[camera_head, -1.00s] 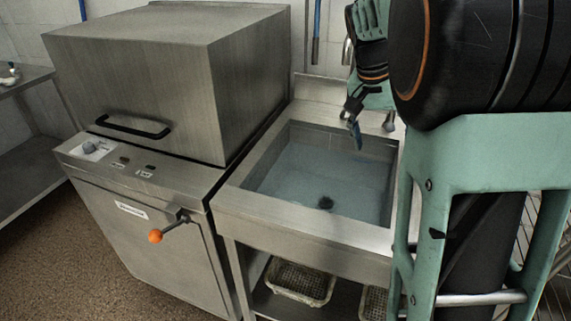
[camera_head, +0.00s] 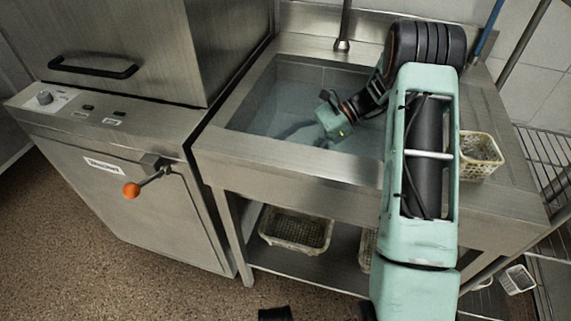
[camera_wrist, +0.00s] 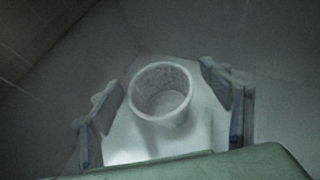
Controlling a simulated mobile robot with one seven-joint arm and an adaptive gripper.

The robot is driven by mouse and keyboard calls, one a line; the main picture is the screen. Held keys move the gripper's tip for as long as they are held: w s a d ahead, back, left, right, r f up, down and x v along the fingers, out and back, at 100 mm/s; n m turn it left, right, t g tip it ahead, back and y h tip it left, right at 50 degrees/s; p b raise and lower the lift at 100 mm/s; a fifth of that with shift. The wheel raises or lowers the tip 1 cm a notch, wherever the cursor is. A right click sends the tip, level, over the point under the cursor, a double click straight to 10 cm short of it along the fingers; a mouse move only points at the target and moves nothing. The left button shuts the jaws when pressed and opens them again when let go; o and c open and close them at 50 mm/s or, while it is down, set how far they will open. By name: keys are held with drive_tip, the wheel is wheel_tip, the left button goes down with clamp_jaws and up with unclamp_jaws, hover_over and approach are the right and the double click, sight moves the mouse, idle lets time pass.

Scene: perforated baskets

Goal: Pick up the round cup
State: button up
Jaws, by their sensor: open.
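The round cup (camera_wrist: 160,93) is pale, with an open round mouth, in the middle of the wrist view. My gripper (camera_wrist: 160,84) is open, with one finger to the left of the cup and one to the right, both apart from it. In the head view my gripper (camera_head: 318,136) reaches down into the sink basin (camera_head: 270,97). I cannot make out the cup in the head view.
The steel sink's front rim (camera_head: 290,160) and walls surround my gripper. A perforated basket (camera_head: 482,158) sits on the right counter. Another basket (camera_head: 297,232) is on the lower shelf. A steel machine with an orange-knobbed lever (camera_head: 131,190) stands left. A tap (camera_head: 342,45) hangs behind.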

drive_tip(key=b+x, duration=0.1)
drive_tip(key=x, duration=0.2)
drive_tip(key=b+x, duration=0.1)
drive_tip(key=x, duration=0.2)
drive_tip(key=shift+s+f, duration=0.15)
drive_tip(key=shift+f, duration=0.4)
drive_tip(key=c, duration=1)
drive_tip(key=shift+c, duration=0.9)
